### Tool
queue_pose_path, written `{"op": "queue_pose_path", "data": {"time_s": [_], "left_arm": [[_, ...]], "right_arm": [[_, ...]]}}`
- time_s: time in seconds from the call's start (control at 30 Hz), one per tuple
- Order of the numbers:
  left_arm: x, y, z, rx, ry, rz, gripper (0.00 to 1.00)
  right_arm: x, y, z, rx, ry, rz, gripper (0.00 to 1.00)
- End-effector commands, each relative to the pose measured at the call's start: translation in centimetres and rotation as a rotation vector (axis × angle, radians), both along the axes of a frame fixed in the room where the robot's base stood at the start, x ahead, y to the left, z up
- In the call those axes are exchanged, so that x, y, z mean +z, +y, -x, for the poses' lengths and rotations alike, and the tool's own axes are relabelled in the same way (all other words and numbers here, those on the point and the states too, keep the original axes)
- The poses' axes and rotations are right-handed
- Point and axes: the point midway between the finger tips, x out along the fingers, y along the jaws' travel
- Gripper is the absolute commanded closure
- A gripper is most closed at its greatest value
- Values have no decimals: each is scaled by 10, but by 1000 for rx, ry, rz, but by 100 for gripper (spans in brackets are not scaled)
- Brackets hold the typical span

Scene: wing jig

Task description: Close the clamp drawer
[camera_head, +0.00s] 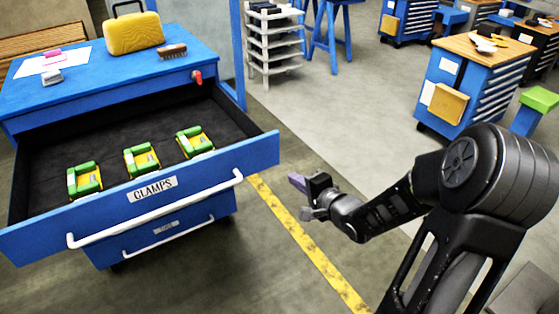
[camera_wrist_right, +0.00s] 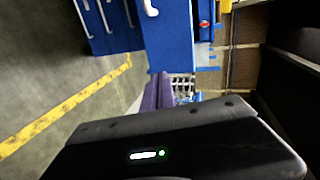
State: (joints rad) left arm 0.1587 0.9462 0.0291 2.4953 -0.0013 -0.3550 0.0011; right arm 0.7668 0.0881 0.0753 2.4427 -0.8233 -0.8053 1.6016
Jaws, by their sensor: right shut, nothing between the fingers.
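The clamp drawer (camera_head: 208,180) is blue, labelled CLAMPS, and pulled far out of the blue cabinet (camera_head: 110,72) at the left of the head view. A white bar handle (camera_head: 155,209) runs along its front. Several green and yellow clamps (camera_head: 141,160) lie inside on the black lining. My right gripper (camera_head: 298,182) is shut and empty, to the right of the drawer front and apart from it. Its purple fingers (camera_wrist_right: 158,92) show in the right wrist view, with blue cabinet parts (camera_wrist_right: 173,35) beyond them. My left gripper is not in view.
A lower drawer with a white handle (camera_head: 168,236) is closed beneath. A yellow case (camera_head: 133,33) and a brush (camera_head: 172,51) sit on the cabinet top. A yellow floor line (camera_head: 300,240) crosses open floor. A blue tool cart (camera_head: 470,80) stands at the back right.

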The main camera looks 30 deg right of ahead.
Motion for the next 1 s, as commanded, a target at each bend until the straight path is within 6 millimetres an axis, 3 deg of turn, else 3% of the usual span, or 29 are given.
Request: {"op": "queue_pose_path", "data": {"time_s": [0.57, 0.77, 1.0], "left_arm": [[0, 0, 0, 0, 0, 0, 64], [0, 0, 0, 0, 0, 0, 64], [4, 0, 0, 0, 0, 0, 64]], "right_arm": [[-2, 0, -8, -17, -1, -51, 100], [-10, 1, -31, -16, -1, -53, 100], [-24, 1, -77, -16, 0, -54, 100]]}}
